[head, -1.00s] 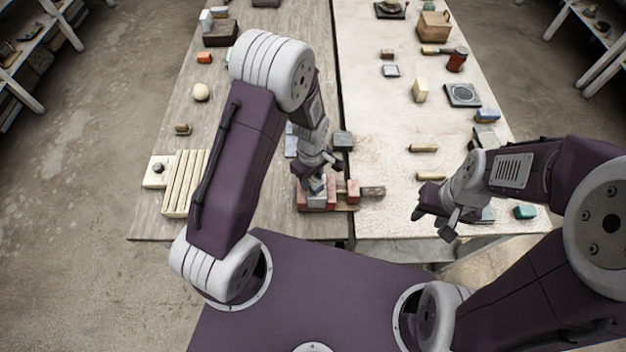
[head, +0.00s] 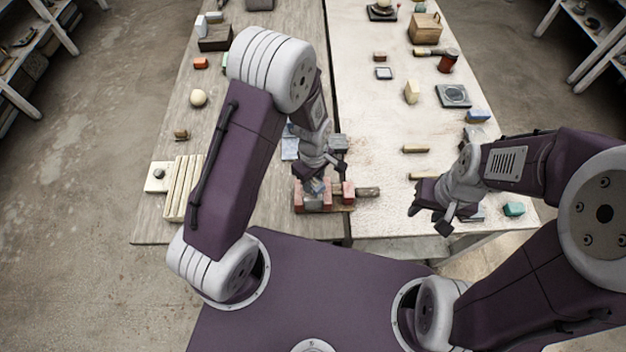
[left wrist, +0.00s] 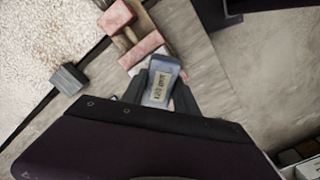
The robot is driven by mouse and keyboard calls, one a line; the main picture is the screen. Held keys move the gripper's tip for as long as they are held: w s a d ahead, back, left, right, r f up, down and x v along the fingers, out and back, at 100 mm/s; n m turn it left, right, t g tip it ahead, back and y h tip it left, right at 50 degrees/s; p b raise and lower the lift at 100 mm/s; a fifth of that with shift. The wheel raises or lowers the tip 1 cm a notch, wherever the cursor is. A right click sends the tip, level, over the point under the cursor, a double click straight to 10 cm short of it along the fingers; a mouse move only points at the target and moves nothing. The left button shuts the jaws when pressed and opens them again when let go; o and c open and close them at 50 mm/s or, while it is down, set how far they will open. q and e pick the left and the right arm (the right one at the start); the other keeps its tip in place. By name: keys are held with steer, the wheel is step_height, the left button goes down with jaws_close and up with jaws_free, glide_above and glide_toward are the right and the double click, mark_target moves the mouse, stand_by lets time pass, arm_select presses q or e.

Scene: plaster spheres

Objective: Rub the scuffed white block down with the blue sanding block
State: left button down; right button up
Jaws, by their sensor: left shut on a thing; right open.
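My left gripper (head: 314,182) is shut on the blue sanding block (left wrist: 160,84), which has a pale printed label and shows between the dark fingers in the left wrist view. It is low over a red-jawed wooden clamp (head: 348,191) at the front of the tables. A pale greyish block (head: 313,203), seemingly the scuffed white one, sits between the jaws under the gripper and is mostly hidden. I cannot tell whether the sanding block touches it. The clamp's red jaw (left wrist: 142,50) shows beside the sanding block. My right gripper (head: 428,211) is open and empty over the right table's front.
A dark grey block (head: 338,142) stands close behind the clamp; it also shows in the left wrist view (left wrist: 68,79). A slatted wooden rack (head: 183,188) is on the left. A teal block (head: 514,209) lies at front right.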

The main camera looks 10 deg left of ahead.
arm_select(q)
step_height(320, 180, up, 4)
steer(key=p, duration=0.4)
steer(key=shift+r, duration=0.1)
steer(key=shift+f, duration=0.2)
stand_by(0.5)
